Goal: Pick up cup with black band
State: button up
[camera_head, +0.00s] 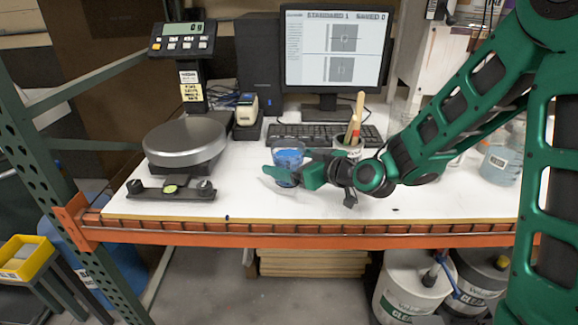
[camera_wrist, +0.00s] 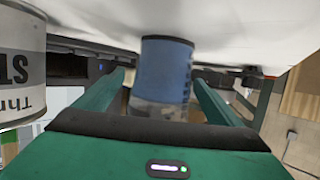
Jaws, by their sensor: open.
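A clear cup with blue contents (camera_head: 289,155) stands upright on the white tabletop, left of the can with brushes. In the wrist view the cup (camera_wrist: 165,68) shows a dark band along its top edge in the picture, blue in the middle and a clear part nearer my palm. My gripper (camera_head: 286,169) is open, reaching in from the right at low height. Its green fingers show on both sides of the cup in the wrist view (camera_wrist: 160,85), with visible gaps between them and the cup. The front finger hides part of the cup's lower side in the head view.
A white can (camera_head: 347,149) with brushes stands close behind my gripper; a labelled can (camera_wrist: 20,70) is at the left in the wrist view. A round scale (camera_head: 186,140) is to the left. A keyboard (camera_head: 325,132) and monitor (camera_head: 335,52) are behind. The front table strip is clear.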

jog(key=x, duration=0.4)
jog(key=shift+a, duration=0.15)
jog(key=c, duration=1.4)
jog(key=shift+r, duration=0.2)
